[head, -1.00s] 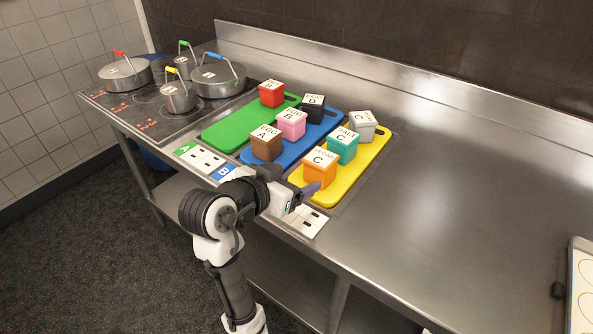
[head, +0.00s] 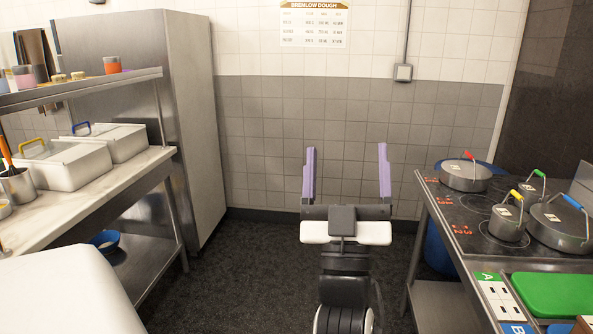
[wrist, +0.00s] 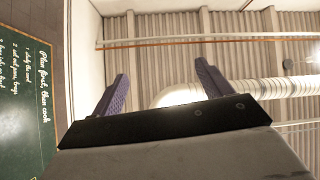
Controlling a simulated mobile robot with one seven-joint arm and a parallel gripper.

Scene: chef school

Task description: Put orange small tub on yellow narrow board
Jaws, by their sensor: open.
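A small orange tub (head: 112,64) stands on the upper shelf at the left in the head view. It is small in the picture and I cannot read any label on it. The yellow narrow board is outside the current views. My gripper (head: 346,150) is raised in the middle of the head view, its two purple fingers wide apart with nothing between them. It is well apart from the orange tub. In the wrist view the gripper (wrist: 160,85) is also empty, facing the ceiling.
Lidded pans (head: 83,154) fill the left counter, below the shelf (head: 70,86). At the right are a hob with pots (head: 466,175), a green board (head: 555,294) and the edge of a blue board (head: 558,328). The dark floor (head: 255,260) between is clear.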

